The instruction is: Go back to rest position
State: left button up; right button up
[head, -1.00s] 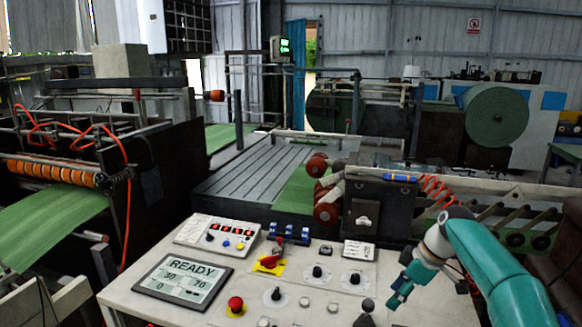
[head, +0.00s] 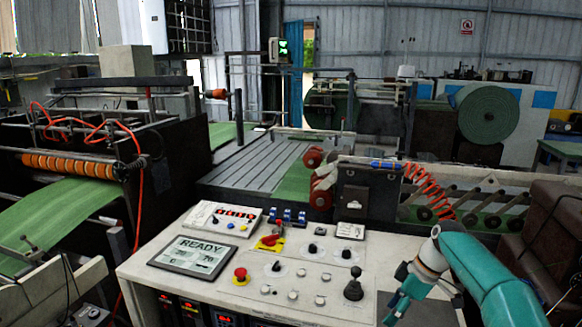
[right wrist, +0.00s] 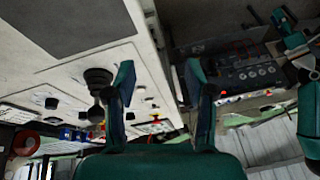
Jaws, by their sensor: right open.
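My right gripper (head: 394,296) shows in the head view in front of the control console's (head: 330,312) right part, to the right of the black joystick (head: 353,288). It is open and empty, fingers pointing down and left. In the right wrist view its two teal fingers (right wrist: 160,85) stand apart with nothing between them. The joystick (right wrist: 98,80) shows just left of the left finger there, apart from it as far as I can tell. My left gripper is not seen in the head view. Teal parts at the right wrist view's right edge may be my other arm.
The console carries a READY screen (head: 192,257), a red stop button (head: 241,275) and several knobs. A machine with orange rollers (head: 68,167) stands at left. A slatted conveyor (head: 245,165) runs behind. A brown block-like thing (head: 548,225) stands at right.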

jog(key=s+a+f+m+g, duration=0.1)
jog(key=s+a+f+g, duration=0.1)
jog(key=s+f, duration=0.45)
jog(key=s+a+f+g, duration=0.1)
jog(key=s+a+f, duration=0.2)
jog(key=f, duration=0.6)
jog(key=s+a+f+m+t, duration=0.1)
jog(key=s+a+f+m, duration=0.1)
jog(key=s+f+m, duration=0.2)
jog(key=s+a+f+m+t, duration=0.1)
jog(key=s+f+m, duration=0.4)
jog(key=s, duration=0.6)
jog(key=s+a+f+m+t, duration=0.1)
jog(key=s+a+f+m, duration=0.3)
jog(key=s, duration=0.3)
jog(key=shift+s+f, duration=0.4)
jog(key=shift+f, duration=0.05)
